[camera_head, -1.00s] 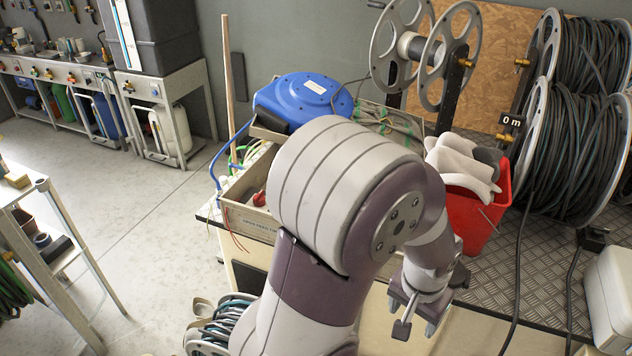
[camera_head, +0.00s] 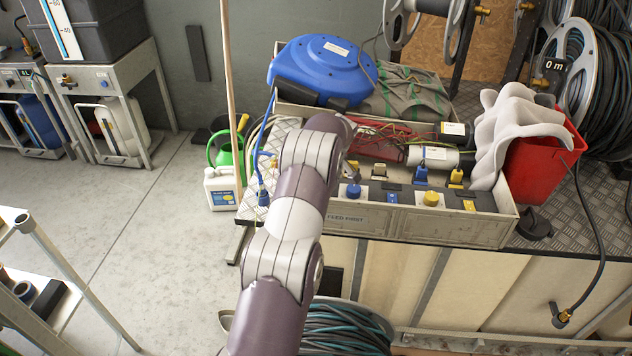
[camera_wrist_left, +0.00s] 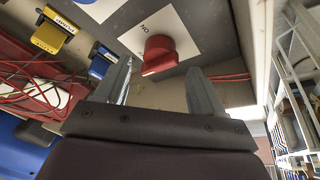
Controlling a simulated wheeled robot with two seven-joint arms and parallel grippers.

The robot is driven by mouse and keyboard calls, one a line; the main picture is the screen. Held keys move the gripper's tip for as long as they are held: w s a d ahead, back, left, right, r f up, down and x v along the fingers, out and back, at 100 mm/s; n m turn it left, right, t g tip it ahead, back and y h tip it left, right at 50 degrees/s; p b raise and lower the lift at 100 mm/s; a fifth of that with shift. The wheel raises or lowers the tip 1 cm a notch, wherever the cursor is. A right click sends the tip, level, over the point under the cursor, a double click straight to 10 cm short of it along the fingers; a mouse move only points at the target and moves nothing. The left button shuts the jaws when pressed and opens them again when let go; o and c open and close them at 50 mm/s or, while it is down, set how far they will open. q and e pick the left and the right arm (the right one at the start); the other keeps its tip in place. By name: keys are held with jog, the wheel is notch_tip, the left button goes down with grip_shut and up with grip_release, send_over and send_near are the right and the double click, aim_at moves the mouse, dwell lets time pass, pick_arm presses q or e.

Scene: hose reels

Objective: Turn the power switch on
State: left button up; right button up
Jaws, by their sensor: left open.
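A red knob (camera_wrist_left: 160,55), which looks like the power switch, sits on a white plate (camera_wrist_left: 145,30) with lettering that reads ON upside down in the left wrist view. My left gripper (camera_wrist_left: 158,78) is open, with one finger on each side of the knob's near end in that picture. I cannot tell whether the fingers touch it. In the head view my left arm (camera_head: 290,225) reaches up to the left end of the long grey box (camera_head: 440,228), labelled FEED FIRST, and hides the red knob. My right gripper is not in view.
Blue and yellow fittings (camera_head: 431,198) line the box beside my gripper. Red wires and cylinders lie behind them. A blue reel (camera_head: 322,70) stands behind, and a red bucket (camera_head: 545,150) with grey cloth stands at the right.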

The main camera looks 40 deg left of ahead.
pick_arm(q)
jog(key=shift+x, duration=1.2)
jog(key=shift+w+a+f, duration=0.1)
jog(key=shift+a+f, duration=0.05)
jog(key=shift+f, duration=0.4)
jog(key=c, duration=0.9)
